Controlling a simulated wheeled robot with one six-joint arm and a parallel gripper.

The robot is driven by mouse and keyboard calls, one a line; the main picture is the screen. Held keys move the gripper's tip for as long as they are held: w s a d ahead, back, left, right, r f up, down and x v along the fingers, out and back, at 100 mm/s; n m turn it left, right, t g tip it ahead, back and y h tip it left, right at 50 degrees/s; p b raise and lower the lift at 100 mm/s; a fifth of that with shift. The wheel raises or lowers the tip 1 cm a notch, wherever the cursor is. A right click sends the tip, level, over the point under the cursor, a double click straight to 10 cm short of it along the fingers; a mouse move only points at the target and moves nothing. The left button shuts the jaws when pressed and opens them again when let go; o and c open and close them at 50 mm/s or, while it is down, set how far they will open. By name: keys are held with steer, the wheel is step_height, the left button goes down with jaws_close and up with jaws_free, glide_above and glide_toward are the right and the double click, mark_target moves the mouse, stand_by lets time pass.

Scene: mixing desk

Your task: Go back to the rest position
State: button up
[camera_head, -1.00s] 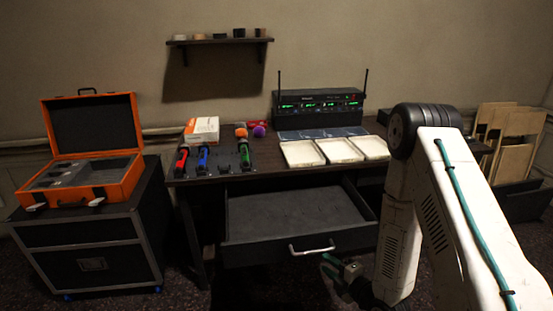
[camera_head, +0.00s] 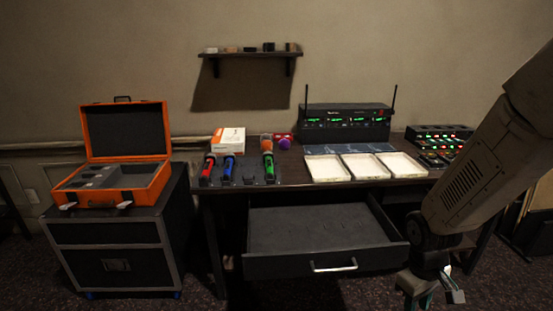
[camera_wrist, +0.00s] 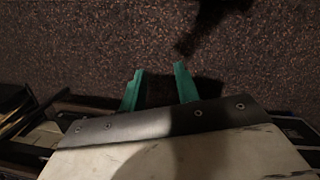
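My gripper (camera_wrist: 158,72) shows in the wrist view as two teal fingers standing apart with bare floor between them. It is open and empty. In the head view my arm comes in from the right edge and hangs down at the lower right, in front of the desk and right of the open drawer. The wrist is low there, and the fingers are partly cut off by the bottom edge. The drawer (camera_head: 322,230) is pulled out, with a silver handle, and looks empty.
The desk (camera_head: 290,170) bears red, blue and green microphones (camera_head: 229,168), white trays (camera_head: 362,168), a receiver (camera_head: 345,125) and a mixer (camera_head: 440,143). An open orange case (camera_head: 155,183) stands on a black cabinet (camera_head: 115,245) at the left. The carpet in front is partly clear.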

steer(key=s+a+r+m+t, duration=0.1)
steer(key=s+r, duration=0.3)
steer(key=r, duration=0.4)
steer(key=s+a+r+m, duration=0.2)
steer(key=s+r, duration=0.3)
steer(key=r, duration=0.3)
steer(key=s+a+r+m+t+y, duration=0.1)
steer(key=s+r, duration=0.3)
steer(key=r, duration=0.4)
steer(key=shift+s+a+r+t, duration=0.3)
steer(key=shift+s+a, duration=0.1)
steer(key=shift+a, duration=0.15)
steer(key=shift+f, duration=0.1)
